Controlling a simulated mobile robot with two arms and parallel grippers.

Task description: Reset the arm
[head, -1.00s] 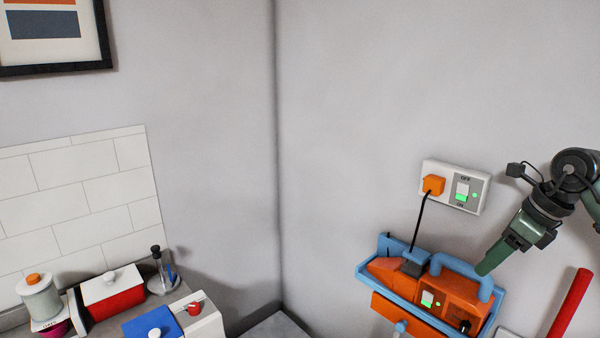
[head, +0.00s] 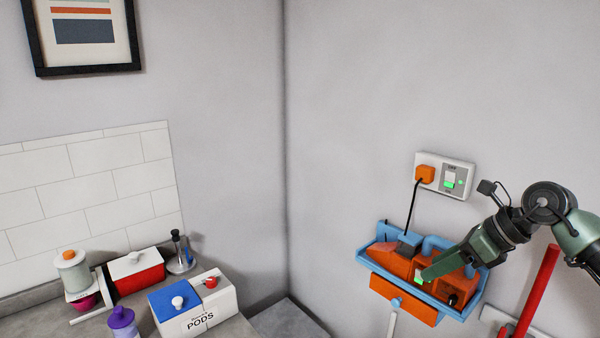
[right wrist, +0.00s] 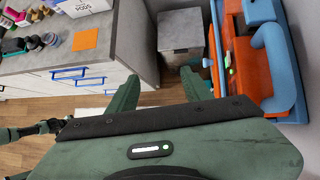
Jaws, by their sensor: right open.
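My right arm comes in from the right in the head view, and its green gripper (head: 428,275) is in front of the orange and blue device (head: 459,284) in the blue wall tray (head: 366,257). In the right wrist view the two green fingers (right wrist: 155,92) are spread apart with nothing between them. The device (right wrist: 240,65) is to the right of the fingers there; I cannot tell whether they touch it. My left gripper is not in the head view.
A wall socket (head: 460,164) with an orange plug (head: 425,174) and black cord is above the tray. A red pole (head: 540,285) stands at right. The counter at left holds a pods box (head: 222,300), a red box (head: 139,279) and a jar (head: 72,268). The wall between is bare.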

